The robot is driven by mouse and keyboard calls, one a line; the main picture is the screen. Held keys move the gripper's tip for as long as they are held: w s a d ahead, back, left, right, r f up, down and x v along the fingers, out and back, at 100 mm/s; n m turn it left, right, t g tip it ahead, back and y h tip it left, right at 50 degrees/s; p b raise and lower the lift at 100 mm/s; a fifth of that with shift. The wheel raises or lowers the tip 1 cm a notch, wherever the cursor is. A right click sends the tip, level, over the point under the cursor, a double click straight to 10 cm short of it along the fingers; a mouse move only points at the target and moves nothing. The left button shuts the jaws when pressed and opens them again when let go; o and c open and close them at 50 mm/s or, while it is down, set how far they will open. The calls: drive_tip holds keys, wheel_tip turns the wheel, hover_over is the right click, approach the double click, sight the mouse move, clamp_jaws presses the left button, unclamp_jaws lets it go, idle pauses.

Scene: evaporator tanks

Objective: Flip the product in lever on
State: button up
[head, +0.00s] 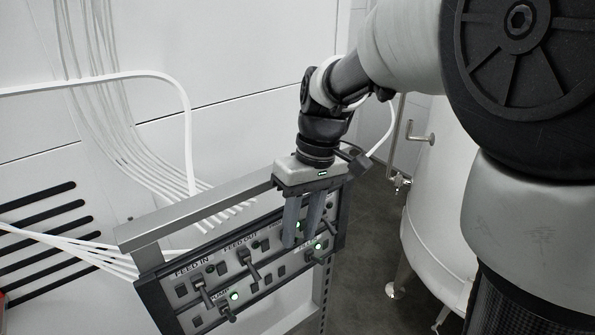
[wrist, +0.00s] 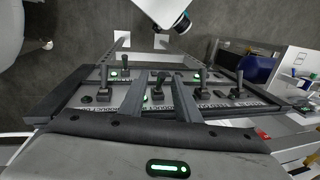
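The control panel (head: 188,303) carries several black toggle levers in two rows. The labels FEED IN and FEED OUT show on its left part. I cannot read a product in label; my gripper covers part of the panel's right side. My gripper (head: 300,243) points down in front of that side, its two fingers apart. In the wrist view my gripper (wrist: 160,74) is also open, and a lever (wrist: 158,86) shows between the fingers. I cannot tell whether they touch it. Another lever (head: 250,265) stands by FEED OUT, to the left of my gripper.
Green lamps (head: 234,295) glow on the panel. White cables (head: 150,150) run down the wall behind it. A white tank (head: 435,230) stands at the right. Dark floor (head: 365,260) lies open between panel and tank.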

wheel_tip(320, 180, up, 17)
drive_tip(key=w+d+p, duration=0.1)
drive_tip(key=d, duration=0.1)
drive_tip(key=shift+w+d+f, duration=0.2)
drive_tip(key=shift+w+d, duration=0.1)
drive_tip(key=shift+d, duration=0.1)
drive_tip(key=s+d+f+m+t+h, duration=0.1)
drive_tip(key=s+d+f+m+t, duration=0.2)
drive_tip(key=s, duration=0.3)
drive_tip(key=s+d+f+m+t, duration=0.3)
drive_tip(key=s+d+f, duration=0.2)
drive_tip(key=s, duration=0.2)
drive_tip(key=shift+f+t+h, duration=0.25)
drive_tip(key=shift+t+h, duration=0.15)
drive_tip(key=shift+a, duration=0.2)
